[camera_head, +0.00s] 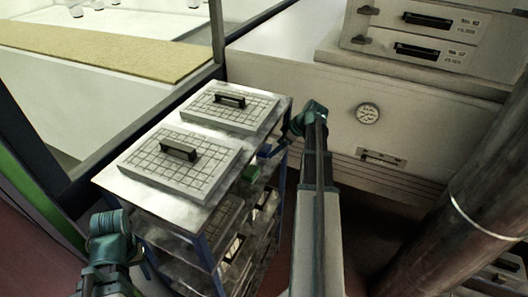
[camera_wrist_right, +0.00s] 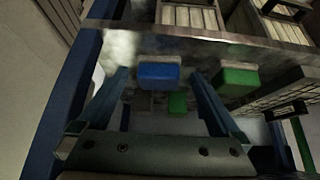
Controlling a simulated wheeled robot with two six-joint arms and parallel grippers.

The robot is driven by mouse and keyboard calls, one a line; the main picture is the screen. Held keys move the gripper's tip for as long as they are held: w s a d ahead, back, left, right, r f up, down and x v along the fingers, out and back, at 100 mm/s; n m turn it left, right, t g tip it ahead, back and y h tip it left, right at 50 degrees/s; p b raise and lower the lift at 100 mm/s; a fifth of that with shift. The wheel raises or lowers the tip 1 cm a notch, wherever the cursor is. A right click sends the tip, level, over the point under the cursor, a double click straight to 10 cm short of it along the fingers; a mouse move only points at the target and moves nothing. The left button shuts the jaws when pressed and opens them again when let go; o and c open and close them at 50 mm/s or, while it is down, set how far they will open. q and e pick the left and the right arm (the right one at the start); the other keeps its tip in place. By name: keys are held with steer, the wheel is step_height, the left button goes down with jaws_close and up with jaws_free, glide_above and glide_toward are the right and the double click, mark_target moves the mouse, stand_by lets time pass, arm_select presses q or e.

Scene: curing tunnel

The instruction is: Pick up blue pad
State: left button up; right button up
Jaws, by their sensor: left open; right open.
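My right gripper (camera_wrist_right: 161,80) is open, with one finger on each side of the blue pad. Gaps show between the pad and both fingers, so it is not gripped. In the head view, the small blue patch by the rack's right edge is too small to tell pad from finger. My left gripper (camera_head: 142,262) is open and empty, low at the rack's left front, partly hidden by its wrist.
A green pad (camera_wrist_right: 237,79) sits right of the blue one, and another green block (camera_wrist_right: 178,104) shows lower. The rack (camera_head: 112,178) carries two gridded plates with black handles (camera_head: 180,150). A cream cabinet (camera_head: 330,97) stands behind; a thick pipe (camera_head: 470,190) is at right.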

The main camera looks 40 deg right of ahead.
mark_target(266, 147)
steer(key=shift+w, duration=0.15)
steer(key=shift+w+a, duration=0.2)
steer(key=shift+w, duration=0.1)
steer(key=shift+w+a, duration=0.3)
steer(key=shift+w, duration=0.25)
steer(key=shift+w+a, duration=0.25)
steer(key=shift+w, duration=0.25)
steer(key=b+x, duration=0.2)
steer(key=x, duration=0.1)
steer(key=shift+s+f+b, duration=0.1)
steer(key=shift+f+b, duration=0.05)
steer(key=shift+b, duration=0.2)
steer(key=shift+c, duration=0.4)
steer(key=c, duration=1.1)
steer(key=shift+r, duration=0.2)
